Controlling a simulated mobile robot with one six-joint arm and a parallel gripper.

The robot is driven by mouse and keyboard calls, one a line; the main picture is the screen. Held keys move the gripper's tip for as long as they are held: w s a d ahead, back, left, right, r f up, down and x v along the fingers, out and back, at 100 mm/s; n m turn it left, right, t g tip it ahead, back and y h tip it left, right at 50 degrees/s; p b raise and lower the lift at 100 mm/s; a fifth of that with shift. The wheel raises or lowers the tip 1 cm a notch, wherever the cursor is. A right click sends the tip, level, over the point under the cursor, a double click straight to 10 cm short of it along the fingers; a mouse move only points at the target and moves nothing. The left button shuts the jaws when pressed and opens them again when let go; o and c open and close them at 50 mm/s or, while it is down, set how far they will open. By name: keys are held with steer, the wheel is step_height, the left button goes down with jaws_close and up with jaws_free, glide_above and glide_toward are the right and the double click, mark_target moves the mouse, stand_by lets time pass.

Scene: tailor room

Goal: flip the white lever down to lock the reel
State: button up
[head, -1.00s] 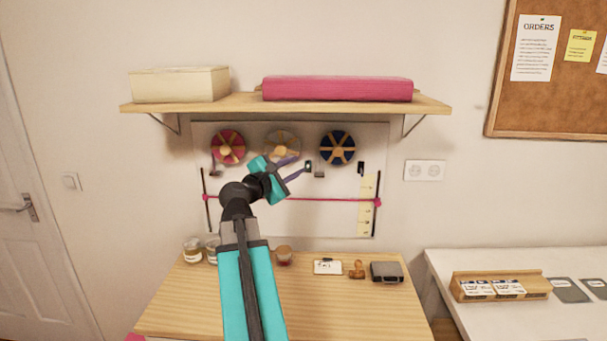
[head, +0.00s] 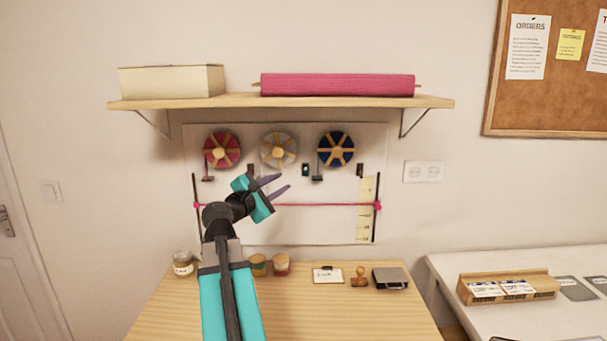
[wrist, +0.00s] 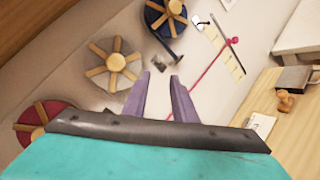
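My gripper (head: 284,183) is in front of the wall board (head: 330,226), its two purple fingers apart and empty. It also shows in the wrist view (wrist: 160,76). The pink reel (head: 222,151), silver-white reel (head: 279,150) and blue reel (head: 337,149) hang in a row above it. A small dark fitting with a pale spot (head: 305,170) sits between the silver-white and blue reels, right of my fingertips and apart from them. In the wrist view this fitting (wrist: 158,62) lies just beyond the fingertips. I cannot make out a white lever or its position for certain.
A grey-ended dark hanger (head: 317,178) is below the blue reel. A pink cord (head: 325,205) crosses the board beside a yellow ruler strip (head: 366,208). A wooden shelf (head: 280,101) is above. The wooden table (head: 300,310) below holds jars, a stamp and a case.

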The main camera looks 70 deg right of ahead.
steer(key=shift+d, duration=0.1)
steer(key=s+d+p, duration=0.2)
steer(key=d+p, duration=0.1)
steer(key=d, duration=1)
steer(key=shift+s+d, duration=0.2)
steer(key=shift+d, duration=0.1)
